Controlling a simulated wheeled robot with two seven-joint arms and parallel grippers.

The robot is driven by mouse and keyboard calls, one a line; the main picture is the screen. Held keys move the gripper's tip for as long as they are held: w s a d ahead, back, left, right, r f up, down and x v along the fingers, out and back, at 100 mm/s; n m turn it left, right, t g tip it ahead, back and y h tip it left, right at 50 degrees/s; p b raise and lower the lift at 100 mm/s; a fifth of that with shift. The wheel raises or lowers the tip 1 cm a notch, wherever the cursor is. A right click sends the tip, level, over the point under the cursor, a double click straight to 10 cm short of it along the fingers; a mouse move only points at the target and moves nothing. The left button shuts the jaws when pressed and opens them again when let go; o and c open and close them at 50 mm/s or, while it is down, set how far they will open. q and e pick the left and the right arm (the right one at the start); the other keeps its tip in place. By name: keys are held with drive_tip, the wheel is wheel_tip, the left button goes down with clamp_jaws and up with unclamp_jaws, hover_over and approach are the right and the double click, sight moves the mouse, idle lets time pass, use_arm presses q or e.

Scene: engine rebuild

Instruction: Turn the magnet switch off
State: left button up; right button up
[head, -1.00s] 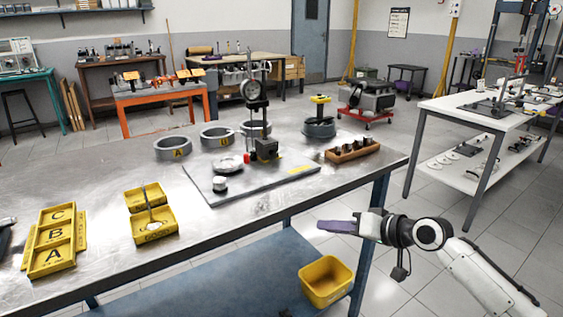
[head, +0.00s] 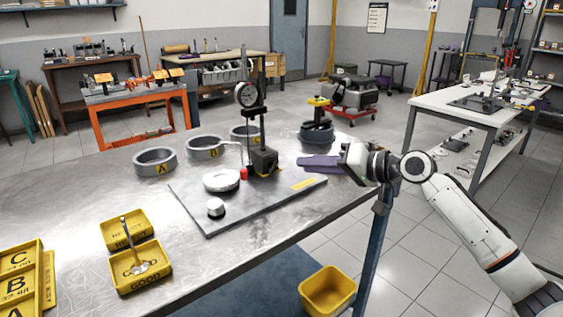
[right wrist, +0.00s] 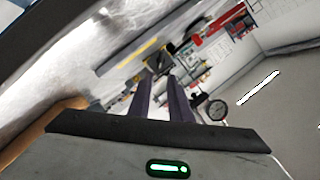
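The dial gauge stand has a dark magnetic base block (head: 263,160) on the grey plate, with an upright post and a round dial gauge (head: 246,94). A small red part (head: 243,174) sits at the left of the base; I cannot tell whether it is the magnet switch, nor its setting. My right gripper (head: 302,162), with purple fingers, is over the table's right end, to the right of the base and apart from it. In the right wrist view, its two fingers (right wrist: 160,78) show a gap with nothing between them. The dial gauge also shows there (right wrist: 217,110). My left gripper is out of view.
The metal plate (head: 215,225) carries a round disc (head: 221,181) and a small cylinder (head: 216,208). Rings A (head: 155,162) and B (head: 203,147) stand behind. A dark ring-shaped part (head: 317,133) is behind the gripper. Yellow trays (head: 140,268) lie front left.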

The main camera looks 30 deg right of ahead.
sight(278, 164)
drive_tip(key=x, duration=0.8)
clamp_jaws()
